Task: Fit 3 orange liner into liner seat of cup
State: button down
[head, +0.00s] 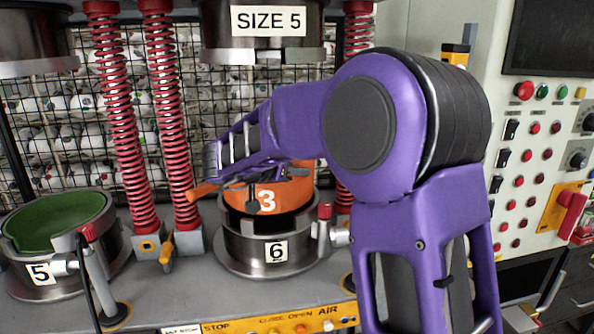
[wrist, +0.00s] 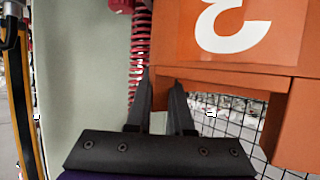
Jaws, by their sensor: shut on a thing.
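The orange liner (head: 292,192) carries a white 3. In the head view it stands over the metal cup labelled 6 (head: 236,252), with a dark gap between its lower edge and the cup's rim. I cannot tell whether its lower part is inside the cup. In the wrist view the liner (wrist: 180,30) fills the upper right, with its 3 upside down. My gripper (wrist: 164,80) is shut on the liner's orange bar, whose end (head: 203,191) sticks out left in the head view. My arm hides part of the liner's top.
A second cup labelled 5 (head: 42,273) holds a green liner (head: 55,222) at the left. Red springs (head: 172,110) stand behind the cups. A press head marked SIZE 5 (head: 268,48) hangs above. A control panel (head: 545,140) is at the right.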

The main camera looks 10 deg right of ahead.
aim_at(291, 195)
jog(key=shift+f, duration=1.7)
jog(key=shift+f, duration=1.45)
